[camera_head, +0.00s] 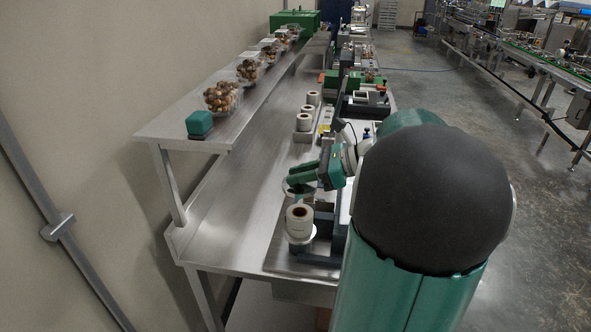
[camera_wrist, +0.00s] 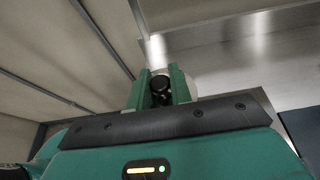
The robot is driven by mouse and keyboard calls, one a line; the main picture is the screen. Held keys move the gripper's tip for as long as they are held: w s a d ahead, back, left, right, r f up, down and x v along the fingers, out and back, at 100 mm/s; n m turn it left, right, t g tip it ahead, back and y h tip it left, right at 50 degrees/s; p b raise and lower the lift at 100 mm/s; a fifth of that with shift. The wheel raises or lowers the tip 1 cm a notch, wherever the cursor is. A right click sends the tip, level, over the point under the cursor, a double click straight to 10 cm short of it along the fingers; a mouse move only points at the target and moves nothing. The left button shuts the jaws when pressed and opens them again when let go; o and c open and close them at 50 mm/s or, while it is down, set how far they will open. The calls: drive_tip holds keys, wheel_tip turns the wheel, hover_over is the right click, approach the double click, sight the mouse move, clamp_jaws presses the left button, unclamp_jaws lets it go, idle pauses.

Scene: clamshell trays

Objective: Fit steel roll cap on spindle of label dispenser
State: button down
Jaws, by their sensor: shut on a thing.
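In the head view, the label dispenser (camera_head: 325,249) stands on the near end of the steel bench. A white label roll (camera_head: 299,222) with a brown core sits upright on it; I cannot make out the spindle inside the core. My green gripper (camera_head: 298,180) is above and just behind the roll, apart from it. It is shut on the steel roll cap (camera_head: 296,190), a thin disc that shows small below the fingers. In the wrist view, the two green fingers of my gripper (camera_wrist: 161,88) close on a dark round knob (camera_wrist: 160,83), apparently the cap's.
A shelf (camera_head: 165,127) runs above the bench on the left, carrying a green box (camera_head: 199,123) and clear clamshell trays of brown items (camera_head: 221,97). More label rolls (camera_head: 304,122) and machines stand farther along the bench. Bare bench (camera_head: 229,210) lies left of the dispenser.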

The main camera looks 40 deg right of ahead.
drive_tip(key=shift+f, duration=0.6)
drive_tip(key=shift+s+f, duration=0.15)
drive_tip(key=shift+f, duration=3.45)
drive_tip(key=c, duration=1.2)
unclamp_jaws()
